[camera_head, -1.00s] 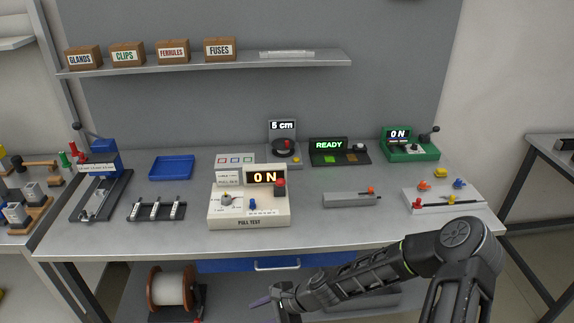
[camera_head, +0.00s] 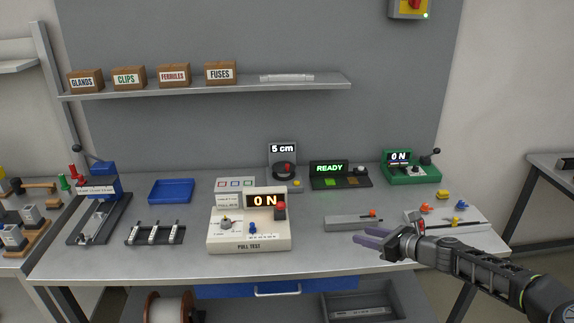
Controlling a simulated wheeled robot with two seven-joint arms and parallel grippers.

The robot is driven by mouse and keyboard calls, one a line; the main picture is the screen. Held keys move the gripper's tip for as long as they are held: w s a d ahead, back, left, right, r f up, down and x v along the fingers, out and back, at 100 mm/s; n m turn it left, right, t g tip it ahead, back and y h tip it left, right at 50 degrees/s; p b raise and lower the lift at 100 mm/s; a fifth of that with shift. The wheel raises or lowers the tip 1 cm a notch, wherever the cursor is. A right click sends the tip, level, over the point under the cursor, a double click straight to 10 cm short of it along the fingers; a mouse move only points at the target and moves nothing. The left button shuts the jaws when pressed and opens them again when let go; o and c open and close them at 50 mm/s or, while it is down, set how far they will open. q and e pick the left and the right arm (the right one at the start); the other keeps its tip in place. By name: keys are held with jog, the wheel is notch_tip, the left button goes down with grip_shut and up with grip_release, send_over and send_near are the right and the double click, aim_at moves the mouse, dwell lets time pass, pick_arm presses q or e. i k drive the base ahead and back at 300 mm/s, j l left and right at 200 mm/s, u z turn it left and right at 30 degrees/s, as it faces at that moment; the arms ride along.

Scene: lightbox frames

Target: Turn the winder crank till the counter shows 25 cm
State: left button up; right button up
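The winder (camera_head: 284,165) stands at the back middle of the bench, a grey upright unit whose counter (camera_head: 283,149) reads 5 cm. A dark round part with red on it (camera_head: 284,169) sits below the counter; the crank handle is too small to make out surely. My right gripper (camera_head: 360,236) is over the front right of the bench, with its purple fingers apart and nothing between them. It is well in front and to the right of the winder, not touching it. My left gripper is not in view.
A cream pull tester (camera_head: 248,243) reading 0 N stands in front of the winder. A black READY unit (camera_head: 340,181) and a green 0 N unit (camera_head: 411,175) are to its right. A grey block (camera_head: 350,222) lies near my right gripper. A blue tray (camera_head: 171,191) sits left.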

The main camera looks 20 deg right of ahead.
aim_at(283, 170)
jog(key=i, duration=1.45)
